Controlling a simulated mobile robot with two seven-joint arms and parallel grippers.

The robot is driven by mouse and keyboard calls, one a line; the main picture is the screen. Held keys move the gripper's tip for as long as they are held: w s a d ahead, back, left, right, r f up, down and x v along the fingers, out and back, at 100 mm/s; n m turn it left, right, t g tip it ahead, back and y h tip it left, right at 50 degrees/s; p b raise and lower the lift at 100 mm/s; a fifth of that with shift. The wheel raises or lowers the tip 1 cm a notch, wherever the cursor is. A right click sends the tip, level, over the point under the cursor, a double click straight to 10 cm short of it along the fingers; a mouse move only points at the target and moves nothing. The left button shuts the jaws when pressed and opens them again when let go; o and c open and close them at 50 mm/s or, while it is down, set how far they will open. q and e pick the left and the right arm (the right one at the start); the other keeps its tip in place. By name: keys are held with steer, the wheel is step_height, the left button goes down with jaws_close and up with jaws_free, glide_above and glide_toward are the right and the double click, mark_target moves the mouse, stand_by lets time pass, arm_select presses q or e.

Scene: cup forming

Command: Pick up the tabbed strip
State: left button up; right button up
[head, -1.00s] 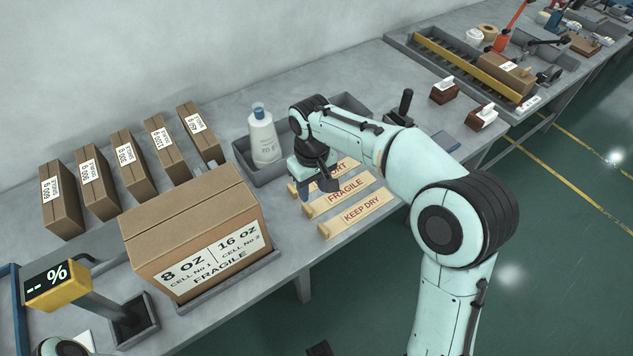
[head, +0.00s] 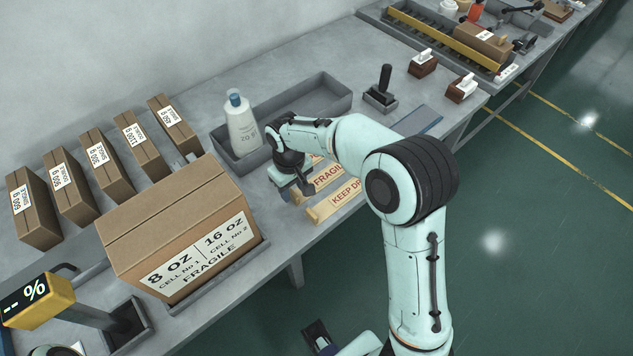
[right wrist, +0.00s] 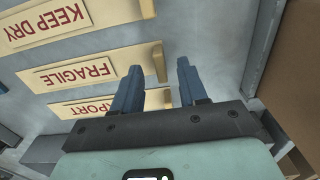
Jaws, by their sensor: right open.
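Three pale wooden strips with red lettering lie side by side on the bench. The KEEP DRY strip (head: 325,208) is nearest the front edge; it also shows in the right wrist view (right wrist: 50,25). The FRAGILE strip (right wrist: 75,74) is in the middle and the EXPORT strip (right wrist: 95,107) is farthest back, mostly hidden by my arm in the head view. I cannot tell which is meant by tabbed. My right gripper (head: 296,194) is open and empty over the strips' left ends. In the right wrist view its fingers (right wrist: 159,66) stand apart, partly covering the FRAGILE and EXPORT ends.
A large carton (head: 185,225) stands left of my right gripper. A grey tray (head: 325,100) with a white bottle (head: 241,128) lies behind it. A black-handled tool (head: 382,88) stands to the right. Several small boxes line the wall. Bare bench shows behind the tray.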

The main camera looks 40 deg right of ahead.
step_height(320, 180, down, 3)
steer(key=shift+r, duration=0.1)
jaws_close()
arm_select(q)
steer(key=shift+f, duration=0.1)
arm_select(e)
steer(key=shift+r, duration=0.1)
